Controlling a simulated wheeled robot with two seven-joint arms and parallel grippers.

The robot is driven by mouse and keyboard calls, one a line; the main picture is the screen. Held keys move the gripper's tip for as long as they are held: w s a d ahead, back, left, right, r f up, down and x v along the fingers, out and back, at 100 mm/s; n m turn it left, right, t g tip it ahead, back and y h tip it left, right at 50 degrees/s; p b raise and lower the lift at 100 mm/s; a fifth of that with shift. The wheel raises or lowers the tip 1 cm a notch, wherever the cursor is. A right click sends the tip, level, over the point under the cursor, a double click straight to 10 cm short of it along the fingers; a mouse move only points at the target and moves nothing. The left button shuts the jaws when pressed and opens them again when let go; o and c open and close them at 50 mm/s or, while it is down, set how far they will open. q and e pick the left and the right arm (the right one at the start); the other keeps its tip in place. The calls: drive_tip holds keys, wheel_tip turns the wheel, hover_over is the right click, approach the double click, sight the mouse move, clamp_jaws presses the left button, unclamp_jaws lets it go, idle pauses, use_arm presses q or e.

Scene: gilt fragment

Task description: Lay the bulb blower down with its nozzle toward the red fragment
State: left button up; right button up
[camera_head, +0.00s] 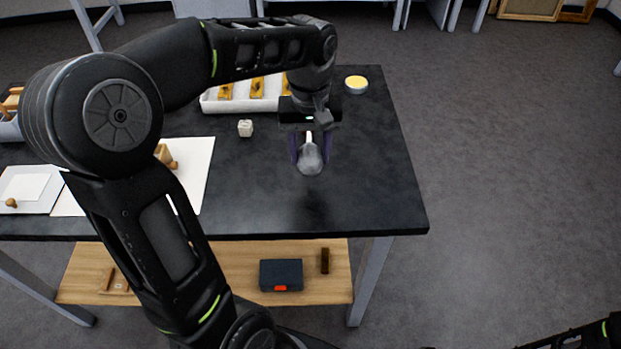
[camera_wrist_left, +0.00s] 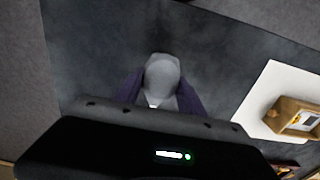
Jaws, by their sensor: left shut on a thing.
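My left gripper (camera_head: 310,152) is shut on the grey bulb blower (camera_head: 310,162), with a dark purple finger on each side of it. The blower's pale nozzle (camera_head: 309,137) points up toward the gripper body in the head view. In the left wrist view the rounded grey bulb (camera_wrist_left: 162,76) shows between the fingers (camera_wrist_left: 160,92). A shadow on the black table (camera_head: 370,200) suggests the blower is held above it. I cannot make out a red fragment; the fragments in the white tray (camera_head: 210,104) look gold, and my left arm hides part of that tray.
A small pale cube (camera_head: 245,128) and a round tin with a yellow top (camera_head: 356,84) stand on the table. A white sheet (camera_head: 200,165) with a wooden item (camera_wrist_left: 297,118) lies at the left. The table's right and front areas are clear. A dark box (camera_head: 281,272) sits on the lower shelf.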

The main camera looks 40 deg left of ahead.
sight(310, 187)
use_arm(q)
drive_tip(key=shift+f, duration=1.75)
drive_tip(key=shift+f, duration=1.9)
drive_tip(key=shift+f, duration=0.25)
drive_tip(key=o, duration=1.4)
drive_tip(key=shift+r, duration=0.1)
wheel_tip(310, 187, up, 12)
drive_tip(key=shift+r, duration=0.2)
